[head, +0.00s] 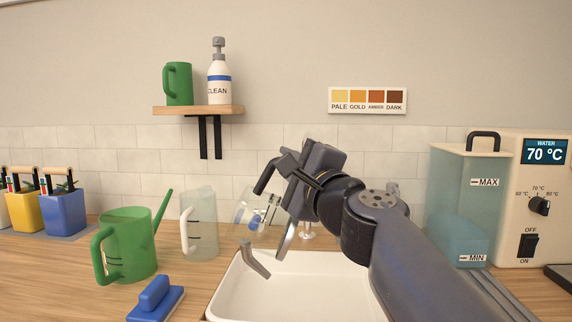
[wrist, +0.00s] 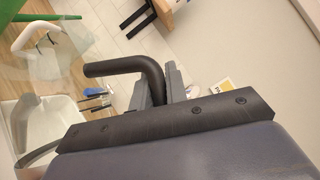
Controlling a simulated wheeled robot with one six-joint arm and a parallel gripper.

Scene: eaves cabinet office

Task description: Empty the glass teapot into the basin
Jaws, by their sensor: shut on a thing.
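The glass teapot (head: 256,212) is clear and hard to make out. It hangs tilted at the back left edge of the white basin (head: 235,302), left of my gripper. My gripper (head: 283,178) is shut on its black handle (head: 264,181), and the handle also shows curved between the jaws in the wrist view (wrist: 132,67). I cannot tell whether liquid is in the teapot or leaving it. The basin is set in the wooden counter, and my arm covers its right part.
A clear jug (head: 200,225), a green watering can (head: 130,250) and a blue-handled brush (head: 155,298) stand left of the basin. The water heater (head: 470,200) stands right. A shelf (head: 198,110) hangs above.

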